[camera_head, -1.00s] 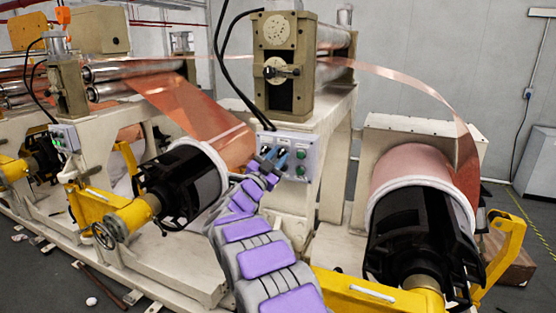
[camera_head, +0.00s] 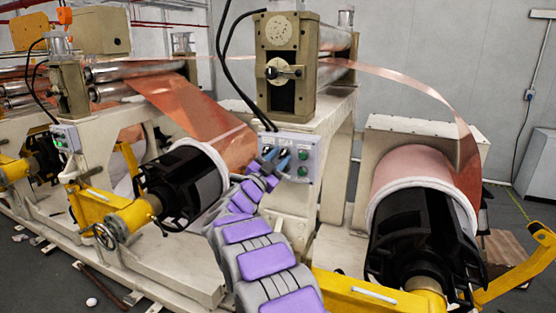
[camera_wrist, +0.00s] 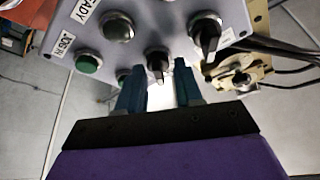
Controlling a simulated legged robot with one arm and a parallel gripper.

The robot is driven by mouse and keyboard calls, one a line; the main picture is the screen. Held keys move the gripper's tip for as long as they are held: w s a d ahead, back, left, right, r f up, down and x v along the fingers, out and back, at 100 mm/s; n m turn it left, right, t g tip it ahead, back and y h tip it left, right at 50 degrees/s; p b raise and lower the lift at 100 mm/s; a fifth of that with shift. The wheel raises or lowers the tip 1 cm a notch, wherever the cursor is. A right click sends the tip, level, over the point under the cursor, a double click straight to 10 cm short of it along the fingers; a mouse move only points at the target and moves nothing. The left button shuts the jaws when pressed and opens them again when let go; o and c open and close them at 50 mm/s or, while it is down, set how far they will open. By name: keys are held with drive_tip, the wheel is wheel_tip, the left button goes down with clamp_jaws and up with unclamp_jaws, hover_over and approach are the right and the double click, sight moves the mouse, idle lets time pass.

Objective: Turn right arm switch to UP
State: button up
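A grey control box (camera_head: 302,146) with green buttons is mounted on the machine's frame in the head view. In the wrist view its panel (camera_wrist: 180,14) shows two black rotary switches. One switch (camera_wrist: 158,66) sits between the tips of my gripper's blue fingers, and I cannot tell if they touch it. The other switch (camera_wrist: 208,38) is to the right, outside the fingers. The switches' labels are not readable, so I cannot tell which is the right arm switch. My gripper (camera_head: 275,155) is open at the box's front, hiding part of the panel.
A green button (camera_wrist: 88,62) and a dark button (camera_wrist: 117,27) are on the panel's left; another green button is partly behind the left finger. Dark cables (camera_wrist: 290,55) run at the right. A copper roll (camera_head: 415,165) and yellow arm (camera_head: 520,255) stand right of my arm.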

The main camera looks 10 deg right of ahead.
drive_tip(key=b+v, duration=0.1)
drive_tip(key=v, duration=1.6)
drive_tip(key=shift+f, duration=0.2)
drive_tip(key=shift+a, duration=0.15)
